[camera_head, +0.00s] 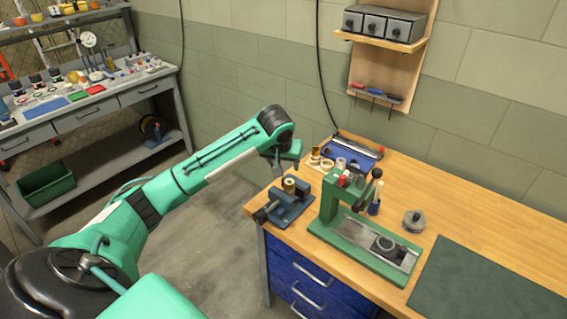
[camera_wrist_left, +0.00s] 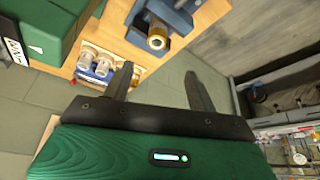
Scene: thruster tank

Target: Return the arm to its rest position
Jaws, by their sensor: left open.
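My left arm reaches from the lower left toward the workbench in the head view. My left gripper (camera_head: 286,163) hangs near the bench's left end, above the small blue-grey vise (camera_head: 291,211). A brass cylindrical part (camera_head: 289,185) stands in the vise. In the left wrist view my left gripper (camera_wrist_left: 158,86) has its two dark fingers spread, with nothing between them. The vise (camera_wrist_left: 176,18) and the brass part (camera_wrist_left: 157,41) lie beyond the fingertips, apart from them. My right gripper is in neither view.
The wooden workbench (camera_head: 470,208) carries a green press (camera_head: 332,215), a blue tray (camera_head: 350,150) with small parts, a round metal part (camera_head: 414,220) and a dark green mat (camera_head: 480,285). A grey shelf bench (camera_head: 95,115) stands at the left. Floor between them is clear.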

